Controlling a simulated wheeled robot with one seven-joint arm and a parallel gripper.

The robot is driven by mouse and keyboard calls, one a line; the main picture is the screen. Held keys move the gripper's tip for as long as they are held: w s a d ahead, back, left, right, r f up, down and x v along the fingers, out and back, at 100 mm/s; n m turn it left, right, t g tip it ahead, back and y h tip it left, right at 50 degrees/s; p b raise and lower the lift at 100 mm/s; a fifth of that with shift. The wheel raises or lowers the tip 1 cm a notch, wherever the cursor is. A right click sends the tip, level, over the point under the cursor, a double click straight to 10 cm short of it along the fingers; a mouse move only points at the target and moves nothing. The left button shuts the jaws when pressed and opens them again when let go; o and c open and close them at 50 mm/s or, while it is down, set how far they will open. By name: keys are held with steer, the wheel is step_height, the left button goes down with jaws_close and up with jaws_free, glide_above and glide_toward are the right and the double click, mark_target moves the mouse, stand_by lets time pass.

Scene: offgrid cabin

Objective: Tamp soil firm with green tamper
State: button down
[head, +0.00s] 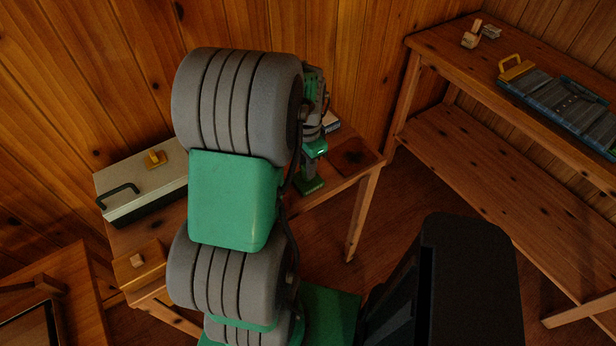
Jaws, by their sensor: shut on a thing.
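My gripper (311,165) shows small beyond my arm, low over the right part of the wooden table. It is shut on the green tamper (311,187), whose flat green foot shows below the fingers. The foot is close to the tabletop; I cannot tell whether it touches anything. A dark brown square patch (353,158), possibly the soil, lies to the right of the tamper on the table. My arm hides the middle of the table and anything there.
A pale case with a black handle (135,187) stands at the table's left. A small wooden box (139,268) sits at its front left corner. A shelf unit (440,50) at right holds a dark blue case (560,105). A wood wall stands behind.

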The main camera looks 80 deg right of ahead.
steer(key=shift+r, duration=0.1)
steer(key=shift+r+p, duration=2.2)
steer(key=shift+r, duration=0.75)
